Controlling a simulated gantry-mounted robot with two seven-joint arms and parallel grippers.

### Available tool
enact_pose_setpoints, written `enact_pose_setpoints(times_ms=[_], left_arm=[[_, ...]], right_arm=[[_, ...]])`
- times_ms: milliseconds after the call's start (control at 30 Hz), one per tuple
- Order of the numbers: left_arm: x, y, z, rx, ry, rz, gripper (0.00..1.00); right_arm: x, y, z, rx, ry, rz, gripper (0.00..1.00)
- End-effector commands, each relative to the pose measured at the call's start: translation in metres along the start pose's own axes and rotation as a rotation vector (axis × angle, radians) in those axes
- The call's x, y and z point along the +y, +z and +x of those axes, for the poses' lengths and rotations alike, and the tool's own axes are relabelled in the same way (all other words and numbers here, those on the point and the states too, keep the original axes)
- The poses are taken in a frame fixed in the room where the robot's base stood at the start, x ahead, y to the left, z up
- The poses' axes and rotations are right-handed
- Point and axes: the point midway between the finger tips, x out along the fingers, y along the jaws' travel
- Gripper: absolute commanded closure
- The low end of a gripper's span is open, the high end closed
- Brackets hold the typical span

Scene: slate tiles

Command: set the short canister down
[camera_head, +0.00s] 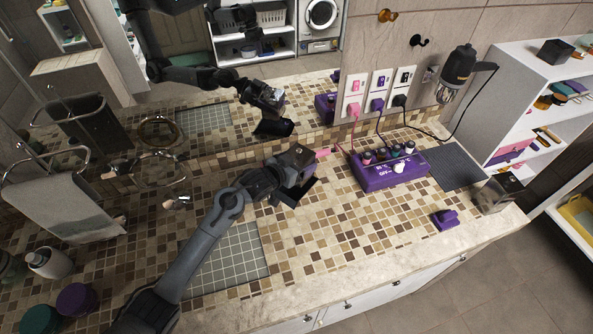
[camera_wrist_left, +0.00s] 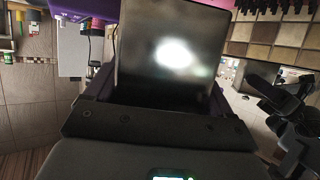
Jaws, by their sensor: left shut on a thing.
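My left gripper (camera_head: 294,184) reaches over the tiled counter from the lower left, behind its middle and left of the purple heater box. In the left wrist view, a dark glossy thing (camera_wrist_left: 170,55) with a bright reflection fills the space in front of my gripper; I take it to be the short canister. My left gripper is shut on it. In the head view the gripper mostly hides it, and whether its base touches the counter cannot be told. My right gripper is not seen directly.
The purple heater box (camera_head: 391,170) holds several small bottles. A grey grid mat (camera_head: 225,262) lies front left. The counter's middle front is clear. A mirror stands behind.

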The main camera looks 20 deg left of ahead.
Motion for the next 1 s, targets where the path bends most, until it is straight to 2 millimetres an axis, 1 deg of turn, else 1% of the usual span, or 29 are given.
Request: enact_pose_setpoints(times_ms=[100,267,500,567,867,1000], left_arm=[[-0.006,0.002,0.000,0.004,0.001,0.001,1.00],[-0.008,0.008,0.003,0.003,0.001,0.000,1.00],[-0.007,0.034,0.014,0.002,0.001,-0.001,1.00],[-0.007,0.038,0.015,0.004,0.000,-0.001,1.00],[-0.007,0.040,0.016,0.005,0.000,0.000,1.00],[-0.007,0.043,0.018,0.004,0.000,0.000,1.00]], right_arm=[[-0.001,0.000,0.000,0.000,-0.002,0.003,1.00],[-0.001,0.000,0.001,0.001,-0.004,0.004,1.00],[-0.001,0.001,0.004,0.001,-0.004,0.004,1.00],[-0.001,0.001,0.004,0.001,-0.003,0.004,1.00],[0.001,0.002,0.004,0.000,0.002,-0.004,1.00],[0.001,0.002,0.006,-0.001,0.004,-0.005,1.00]])
